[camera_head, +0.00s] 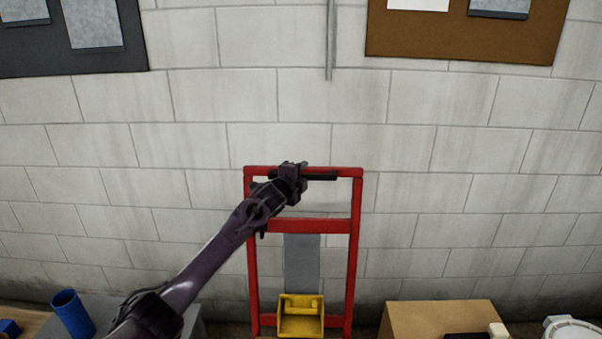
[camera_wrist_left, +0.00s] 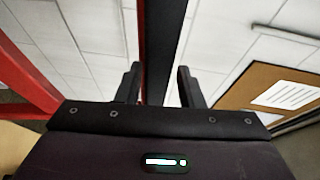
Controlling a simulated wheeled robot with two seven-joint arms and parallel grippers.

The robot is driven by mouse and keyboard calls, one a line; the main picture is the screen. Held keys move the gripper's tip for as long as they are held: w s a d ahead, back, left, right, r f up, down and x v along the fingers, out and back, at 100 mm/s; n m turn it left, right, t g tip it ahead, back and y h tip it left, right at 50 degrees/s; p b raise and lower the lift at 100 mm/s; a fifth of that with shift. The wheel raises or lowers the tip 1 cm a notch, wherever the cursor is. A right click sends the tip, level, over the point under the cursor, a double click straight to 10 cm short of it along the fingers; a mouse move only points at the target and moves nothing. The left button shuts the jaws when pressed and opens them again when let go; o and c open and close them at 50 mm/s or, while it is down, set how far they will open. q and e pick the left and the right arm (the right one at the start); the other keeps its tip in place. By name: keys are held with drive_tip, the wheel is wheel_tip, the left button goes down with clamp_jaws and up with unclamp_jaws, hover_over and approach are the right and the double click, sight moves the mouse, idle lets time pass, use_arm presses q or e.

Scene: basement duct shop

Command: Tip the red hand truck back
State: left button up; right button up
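The red hand truck (camera_head: 354,245) stands upright against the block wall, with a black grip bar (camera_head: 322,177) under its top rail. My left gripper (camera_head: 296,176) is at that bar, near the top of the frame. In the left wrist view, the black bar (camera_wrist_left: 160,45) runs between the two fingers (camera_wrist_left: 158,84). Light gaps show beside the bar, so the fingers look open around it, not closed on it. Part of the red frame (camera_wrist_left: 75,40) shows at the left there. My right gripper is not in view.
A yellow block-like piece (camera_head: 300,318) sits low in the hand truck's frame. A tan box (camera_head: 437,314) stands to its right, and a blue cup (camera_head: 72,313) is at lower left. Pinboards (camera_head: 468,38) hang on the wall above. The wall is close behind the truck.

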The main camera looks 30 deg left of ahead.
use_arm(q)
drive_tip(key=shift+f, duration=0.3)
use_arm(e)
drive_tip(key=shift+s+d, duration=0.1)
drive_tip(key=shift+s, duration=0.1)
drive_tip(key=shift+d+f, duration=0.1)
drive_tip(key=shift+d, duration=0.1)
use_arm(q)
drive_tip(key=shift+s+d+f, duration=0.1)
drive_tip(key=shift+s+f, duration=0.1)
drive_tip(key=shift+s, duration=0.2)
drive_tip(key=s+d+r+b, duration=0.1)
drive_tip(key=s+b, duration=0.1)
drive_tip(key=s, duration=0.5)
drive_tip(key=shift+r, duration=0.25)
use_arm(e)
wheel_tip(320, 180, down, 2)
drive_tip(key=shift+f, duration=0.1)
use_arm(q)
drive_tip(key=shift+w, duration=0.1)
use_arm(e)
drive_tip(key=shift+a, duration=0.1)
